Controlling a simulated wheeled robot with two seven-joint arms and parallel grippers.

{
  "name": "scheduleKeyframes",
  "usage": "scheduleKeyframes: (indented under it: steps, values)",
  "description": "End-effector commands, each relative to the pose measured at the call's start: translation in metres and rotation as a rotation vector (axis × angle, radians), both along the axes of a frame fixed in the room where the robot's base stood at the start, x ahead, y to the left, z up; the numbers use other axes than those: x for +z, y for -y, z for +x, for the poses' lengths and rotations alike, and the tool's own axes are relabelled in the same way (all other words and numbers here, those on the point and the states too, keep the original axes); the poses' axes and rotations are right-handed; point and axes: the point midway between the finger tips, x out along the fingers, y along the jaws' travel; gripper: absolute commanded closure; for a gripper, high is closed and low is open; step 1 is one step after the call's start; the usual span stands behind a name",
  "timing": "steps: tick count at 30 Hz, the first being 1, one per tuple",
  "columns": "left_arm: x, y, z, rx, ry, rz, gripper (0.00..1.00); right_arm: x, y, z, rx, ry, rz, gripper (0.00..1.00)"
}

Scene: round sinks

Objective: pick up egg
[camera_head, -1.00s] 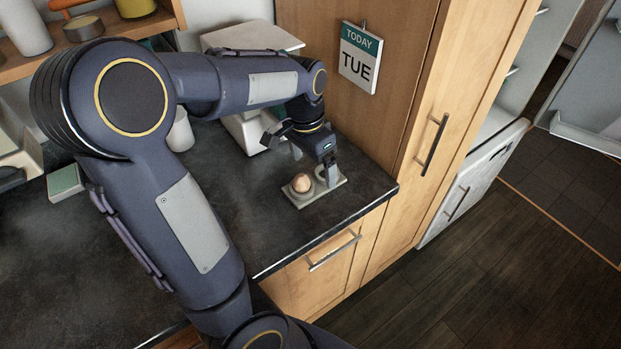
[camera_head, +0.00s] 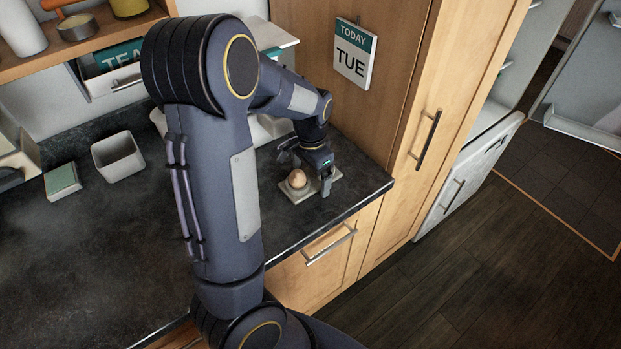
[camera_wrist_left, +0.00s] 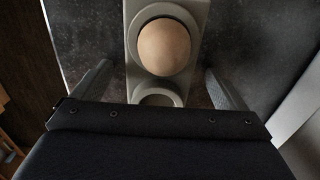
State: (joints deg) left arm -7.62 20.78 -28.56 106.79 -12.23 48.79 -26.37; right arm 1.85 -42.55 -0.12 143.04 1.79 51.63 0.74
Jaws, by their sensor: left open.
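A brown egg (camera_head: 297,179) sits in a cup of a small grey holder (camera_head: 325,183) on the dark counter, near its right end. In the left wrist view the egg (camera_wrist_left: 164,47) fills one round cup of the holder (camera_wrist_left: 133,88), and a second cup beside it looks empty. My left gripper (camera_head: 308,172) is at the holder, right by the egg. In the left wrist view its fingers (camera_wrist_left: 158,85) are spread wide, one on each side of the holder, with nothing between them gripped. My right gripper does not show.
A tall wooden cabinet (camera_head: 405,110) with a calendar sign (camera_head: 355,55) stands just behind the holder. The counter's front edge is close in front. A square grey container (camera_head: 119,158) and a small green-topped box (camera_head: 62,180) stand at left. The middle counter is clear.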

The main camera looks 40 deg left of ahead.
Motion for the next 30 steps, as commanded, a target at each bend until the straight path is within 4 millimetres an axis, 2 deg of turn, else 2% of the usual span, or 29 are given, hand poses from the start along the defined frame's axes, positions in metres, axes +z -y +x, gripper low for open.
scheduleKeyframes:
  steps: [2, 13, 23, 30]
  values:
    - [0.000, 0.000, 0.000, 0.000, 0.000, 0.000, 0.08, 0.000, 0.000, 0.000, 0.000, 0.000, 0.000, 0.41]
    - [0.000, 0.000, 0.000, 0.000, 0.000, -0.001, 0.55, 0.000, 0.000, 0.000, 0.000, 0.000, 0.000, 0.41]
    - [0.003, 0.000, 0.000, 0.000, 0.001, 0.000, 0.55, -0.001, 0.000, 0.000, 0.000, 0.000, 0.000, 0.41]
    - [0.023, 0.000, 0.001, 0.000, 0.004, -0.001, 0.55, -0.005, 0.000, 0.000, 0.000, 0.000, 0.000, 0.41]
